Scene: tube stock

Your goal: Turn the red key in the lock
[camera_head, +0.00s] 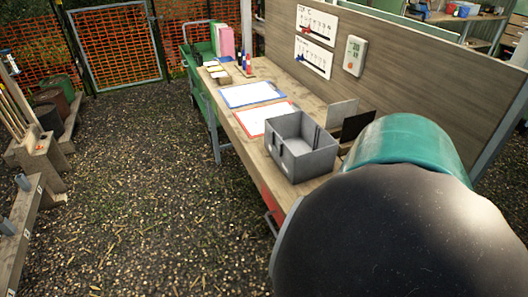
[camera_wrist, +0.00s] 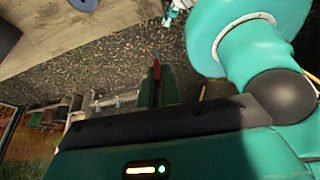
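In the wrist view, the dark green fingers of my gripper (camera_wrist: 160,85) stand close together above the dark hand body. A narrow red piece (camera_wrist: 156,69) shows at their tips; I cannot tell whether it is the red key, or whether the fingers are shut on it. No lock can be made out in either view. In the head view, my arm's dark and teal links fill the lower right and hide that part of the bench; my gripper does not show there.
A wooden bench (camera_head: 224,108) runs along a panel (camera_head: 410,75). It bears an open grey bin (camera_head: 296,161), a blue-edged sheet (camera_head: 251,94) and a red-edged sheet (camera_head: 262,117). A green cart (camera_head: 203,50) stands at its far end. The gravel floor (camera_head: 140,190) to the left is clear.

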